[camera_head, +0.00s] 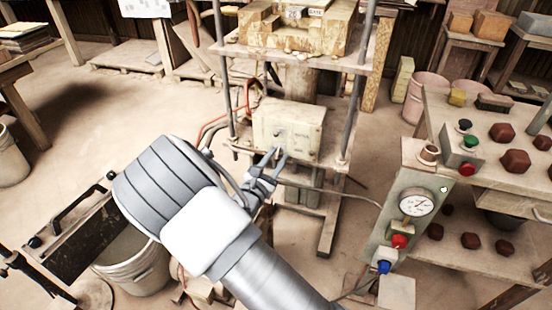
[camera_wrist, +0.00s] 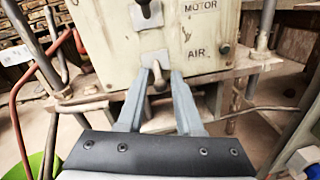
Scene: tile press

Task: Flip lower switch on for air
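The pale control box (camera_head: 300,120) is mounted on the press frame. In the wrist view its face (camera_wrist: 100,40) carries the labels MOTOR and AIR. The upper switch (camera_wrist: 148,10) is beside MOTOR, partly cut off by the top edge. The lower switch (camera_wrist: 158,78), beside AIR, is a small metal lever that appears to point downward. My gripper (camera_wrist: 161,74) is open, with one finger on each side of this lever; contact cannot be made out. In the head view my gripper (camera_head: 281,154) is at the box's lower front, and the lower switch is hard to make out.
The press's shelf edge (camera_wrist: 100,98) and metal posts (camera_head: 355,90) stand close around the box. A red hose (camera_wrist: 22,100) runs at left. A gauge panel (camera_head: 400,225) and a table with dark red tiles (camera_head: 515,161) stand at right. Open floor lies left.

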